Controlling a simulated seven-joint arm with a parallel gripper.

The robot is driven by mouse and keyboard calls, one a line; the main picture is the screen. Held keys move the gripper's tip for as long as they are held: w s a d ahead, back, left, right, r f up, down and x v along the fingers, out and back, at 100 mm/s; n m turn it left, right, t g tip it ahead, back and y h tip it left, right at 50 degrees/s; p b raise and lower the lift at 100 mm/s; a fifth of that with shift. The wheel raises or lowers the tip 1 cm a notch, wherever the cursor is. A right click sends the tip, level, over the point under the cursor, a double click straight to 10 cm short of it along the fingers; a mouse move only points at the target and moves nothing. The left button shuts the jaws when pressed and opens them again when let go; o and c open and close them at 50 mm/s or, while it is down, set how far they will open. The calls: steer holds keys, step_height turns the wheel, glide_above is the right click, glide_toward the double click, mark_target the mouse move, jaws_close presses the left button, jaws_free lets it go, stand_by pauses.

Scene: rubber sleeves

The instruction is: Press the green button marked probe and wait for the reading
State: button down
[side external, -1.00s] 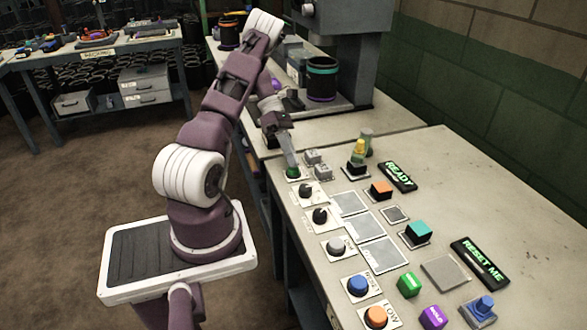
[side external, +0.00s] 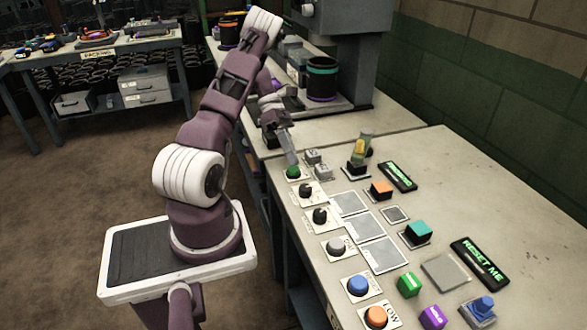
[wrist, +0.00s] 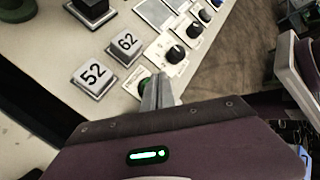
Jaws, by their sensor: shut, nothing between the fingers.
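A round green button (side external: 293,172) sits on a pale plate at the near-left corner of the panel table. In the wrist view part of the green button (wrist: 146,86) shows behind the fingertips; its label is not readable. My gripper (side external: 291,160) is shut and empty, pointing down with its tips just above the button, seemingly apart from it. In the wrist view my gripper (wrist: 159,88) shows its fingers together. A black display (side external: 398,176) behind the panel shows green text too small to read. A square green button (side external: 408,284) stands farther down the table, its marking unclear.
Black knobs (side external: 320,215) and grey blocks marked 52 (wrist: 94,77) and 62 (wrist: 126,46) are close by. A yellow-and-green upright piece (side external: 360,150) stands behind. The table's right side is clear.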

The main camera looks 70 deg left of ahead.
steer(key=shift+r, duration=0.25)
steer(key=shift+r, duration=2.55)
steer(key=w+d+r+m+g+y, duration=0.2)
steer(key=w+d+r+m+y, duration=0.15)
steer(key=d+r+m, duration=0.95)
steer(key=s+d+r+m+t+y, duration=0.2)
steer(key=s+d+m+t, duration=0.1)
steer(key=s+d+m, duration=0.4)
steer(key=s+d+r+m+t+y, duration=0.2)
steer(key=s+d+m, duration=0.4)
steer(key=d+m, duration=0.3)
steer(key=shift+s+d+r+t+y, duration=0.35)
steer(key=shift+s+d+t+y, duration=0.05)
steer(key=shift+d+y, duration=0.4)
